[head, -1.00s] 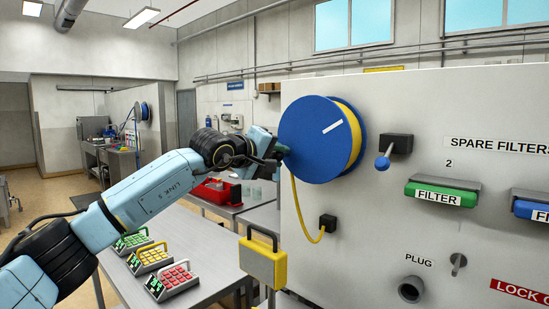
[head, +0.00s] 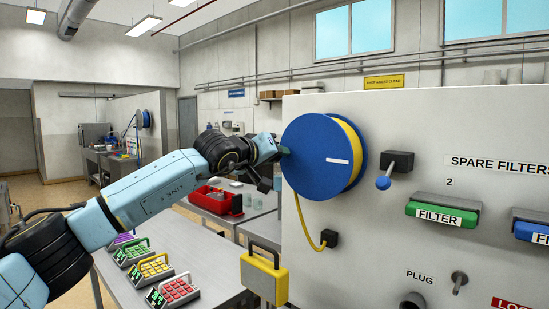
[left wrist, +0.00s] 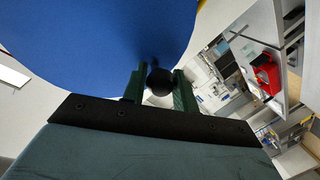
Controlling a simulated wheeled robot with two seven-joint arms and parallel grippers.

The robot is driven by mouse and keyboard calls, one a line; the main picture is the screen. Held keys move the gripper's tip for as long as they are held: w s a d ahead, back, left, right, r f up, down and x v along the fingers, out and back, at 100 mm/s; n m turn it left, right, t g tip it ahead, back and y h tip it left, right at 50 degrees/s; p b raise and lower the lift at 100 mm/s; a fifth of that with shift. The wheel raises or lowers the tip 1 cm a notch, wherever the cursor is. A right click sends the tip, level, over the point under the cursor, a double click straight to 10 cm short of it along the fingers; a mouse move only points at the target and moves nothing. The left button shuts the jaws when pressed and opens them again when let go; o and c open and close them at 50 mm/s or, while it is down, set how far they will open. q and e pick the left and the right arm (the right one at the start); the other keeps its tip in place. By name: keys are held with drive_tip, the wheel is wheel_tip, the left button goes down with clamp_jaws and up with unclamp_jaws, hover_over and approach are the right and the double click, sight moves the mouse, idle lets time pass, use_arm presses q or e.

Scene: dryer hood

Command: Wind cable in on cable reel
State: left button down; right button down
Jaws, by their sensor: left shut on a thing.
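The cable reel (head: 314,170) is a blue disc with a white stripe, mounted on the pale panel. Yellow cable (head: 352,140) is wound behind the disc. A free length of cable (head: 304,222) hangs from the reel and curves into a black fitting (head: 329,239) on the panel. My left gripper (head: 281,152) is at the left edge of the disc. In the left wrist view its green fingers (left wrist: 160,88) are shut around a dark round knob (left wrist: 159,80) in front of the blue disc (left wrist: 100,35). My right gripper is not seen.
Right of the reel is a black box with a blue-knobbed lever (head: 384,182). A green filter handle (head: 442,212) is farther right. A yellow box (head: 264,277) hangs at the panel's left edge. Several keypads and a red toolbox (head: 216,200) rest on tables at left.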

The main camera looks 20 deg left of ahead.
use_arm(q)
drive_tip(key=shift+r, duration=0.15)
drive_tip(key=c, duration=1.1)
unclamp_jaws()
drive_tip(key=shift+c, duration=0.2)
drive_tip(key=shift+s+a, duration=0.1)
drive_tip(key=shift+s, duration=0.15)
drive_tip(key=b+v, duration=0.4)
drive_tip(key=v, duration=0.9)
drive_tip(key=shift+w, duration=0.1)
